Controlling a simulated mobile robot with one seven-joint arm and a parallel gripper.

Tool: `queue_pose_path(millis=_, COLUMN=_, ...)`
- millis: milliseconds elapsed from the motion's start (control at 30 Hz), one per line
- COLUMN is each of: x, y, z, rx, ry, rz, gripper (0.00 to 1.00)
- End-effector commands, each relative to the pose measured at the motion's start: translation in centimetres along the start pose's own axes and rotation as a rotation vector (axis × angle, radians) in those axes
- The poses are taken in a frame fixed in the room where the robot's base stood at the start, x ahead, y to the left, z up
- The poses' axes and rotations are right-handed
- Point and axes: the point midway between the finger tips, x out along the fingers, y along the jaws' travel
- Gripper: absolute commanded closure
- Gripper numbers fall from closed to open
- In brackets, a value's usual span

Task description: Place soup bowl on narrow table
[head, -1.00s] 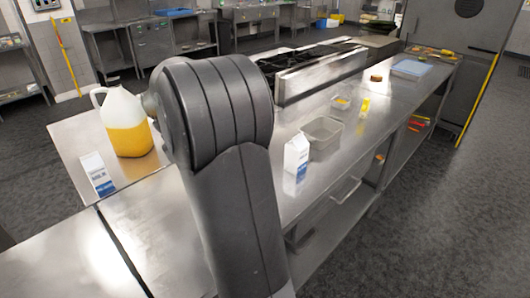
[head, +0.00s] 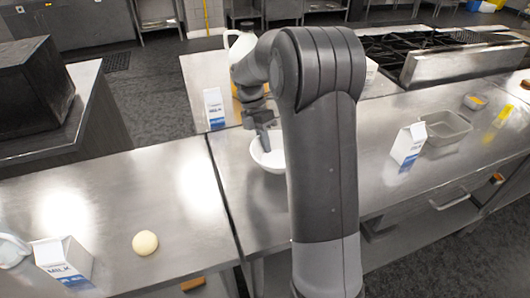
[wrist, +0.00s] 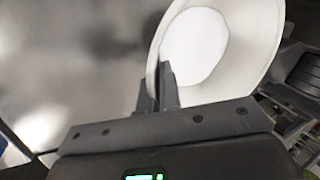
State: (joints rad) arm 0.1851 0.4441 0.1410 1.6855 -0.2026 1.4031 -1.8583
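The soup bowl (head: 267,156) is white and round. In the head view it shows just left of my arm, over the steel counter, partly hidden by my gripper and arm. My gripper (head: 264,138) points down at its rim. In the wrist view the bowl (wrist: 232,30) is tilted and my gripper (wrist: 158,90) is shut on its rim, with the fingers close together. I cannot tell whether the bowl touches the steel top beneath. Several steel tables show; I cannot tell which one is the narrow table.
A near-left steel table (head: 105,195) holds a pale round item (head: 145,243) and a milk carton (head: 62,262). Another milk carton (head: 214,108) and a jug (head: 239,47) stand behind the bowl. A milk carton (head: 408,144) and a grey tray (head: 446,128) stand to the right.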

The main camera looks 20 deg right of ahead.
Motion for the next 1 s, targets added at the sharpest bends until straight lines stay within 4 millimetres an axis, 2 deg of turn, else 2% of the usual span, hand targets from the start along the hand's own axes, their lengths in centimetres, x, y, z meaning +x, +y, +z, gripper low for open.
queue_pose_path(millis=300, x=3.4, y=1.4, z=0.0, rx=0.0, ry=0.0, rz=-0.002, gripper=1.0)
queue_pose_path(millis=667, x=3.8, y=1.6, z=0.1, rx=0.0, ry=0.0, rz=0.0, gripper=1.0)
queue_pose_path(millis=700, x=3.7, y=1.6, z=0.0, rx=0.0, ry=0.0, rz=0.0, gripper=0.93)
queue_pose_path(millis=900, x=3.7, y=1.5, z=0.0, rx=0.0, ry=0.0, rz=0.0, gripper=0.77)
queue_pose_path(millis=1000, x=3.7, y=1.5, z=0.0, rx=0.0, ry=0.0, rz=0.0, gripper=0.75)
